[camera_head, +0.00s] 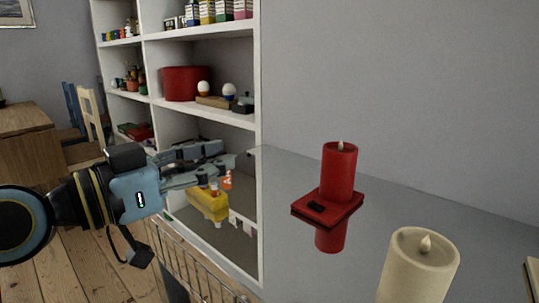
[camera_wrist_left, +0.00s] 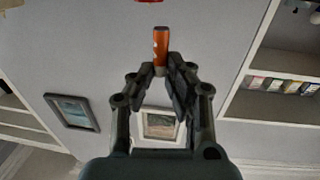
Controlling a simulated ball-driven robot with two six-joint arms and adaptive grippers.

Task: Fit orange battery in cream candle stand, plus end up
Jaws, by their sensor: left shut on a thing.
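My left gripper (camera_head: 232,168) is shut on the orange battery (camera_head: 227,180), in front of the white shelf unit. In the left wrist view the battery (camera_wrist_left: 160,46) stands out beyond the fingertips (camera_wrist_left: 160,73), its dark end away from them. Pale marks show on its side, but I cannot read which end is plus. A cream candle (camera_head: 418,267) is at the lower right of the head view, well apart from the gripper. Its lower part is cut off by the frame, and no battery slot shows. My right gripper is not in view.
A red candle (camera_head: 339,173) with a red square plate (camera_head: 328,206) stands between the gripper and the cream candle. The white shelf unit (camera_head: 257,215) is close behind the gripper. A yellow object (camera_head: 208,204) and wire rack (camera_head: 200,270) are near and below it.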

